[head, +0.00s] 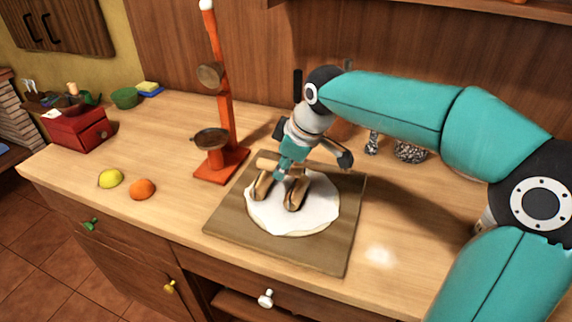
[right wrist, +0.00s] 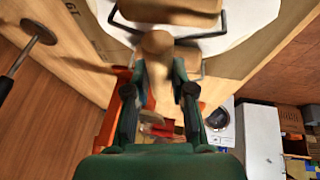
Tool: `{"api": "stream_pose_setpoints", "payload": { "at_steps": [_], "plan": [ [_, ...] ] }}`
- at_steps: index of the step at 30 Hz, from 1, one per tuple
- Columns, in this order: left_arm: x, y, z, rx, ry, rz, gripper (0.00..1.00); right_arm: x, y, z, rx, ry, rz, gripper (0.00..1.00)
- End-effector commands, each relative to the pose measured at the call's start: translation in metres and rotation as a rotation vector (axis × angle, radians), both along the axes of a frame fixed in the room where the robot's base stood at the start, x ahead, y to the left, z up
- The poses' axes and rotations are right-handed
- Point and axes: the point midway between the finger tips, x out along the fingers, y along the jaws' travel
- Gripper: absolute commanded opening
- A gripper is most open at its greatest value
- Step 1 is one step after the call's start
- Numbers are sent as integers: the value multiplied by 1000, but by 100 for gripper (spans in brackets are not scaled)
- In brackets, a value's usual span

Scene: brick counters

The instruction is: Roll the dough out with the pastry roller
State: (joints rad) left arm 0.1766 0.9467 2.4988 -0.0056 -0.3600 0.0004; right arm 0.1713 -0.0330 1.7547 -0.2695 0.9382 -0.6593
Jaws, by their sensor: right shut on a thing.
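The dough (head: 318,212) is a flat, pale, roughly round sheet on a brown board (head: 335,255); part of it also shows in the right wrist view (right wrist: 225,45). My right gripper (head: 288,162) is above the dough, shut on the wooden pastry roller (head: 295,194). In the right wrist view its fingers (right wrist: 160,88) close around the roller's wooden handle (right wrist: 157,45). The roller's wooden cylinders are at the dough's upper left part; whether they press on it is hard to tell. My left gripper is not in view.
An orange stand with a pan (head: 222,165) is just left of the board. A lemon (head: 110,179) and an orange (head: 142,189) lie near the front edge. A red box (head: 78,132) and a green bowl (head: 124,97) stand farther left. A pale floury patch (head: 381,256) lies right of the board.

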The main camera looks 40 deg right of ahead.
Motion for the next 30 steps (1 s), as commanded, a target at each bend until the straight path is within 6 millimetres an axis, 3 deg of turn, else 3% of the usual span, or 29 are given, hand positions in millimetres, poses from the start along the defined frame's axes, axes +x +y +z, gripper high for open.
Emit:
{"api": "stream_pose_setpoints", "payload": {
  "at_steps": [5,22,30],
  "plan": [
    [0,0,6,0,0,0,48,-2,1,3,2,14,3,0],
    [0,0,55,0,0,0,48,0,0,64,0,1,0,0],
    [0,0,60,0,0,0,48,-1,0,70,0,1,0,0]
  ]
}}
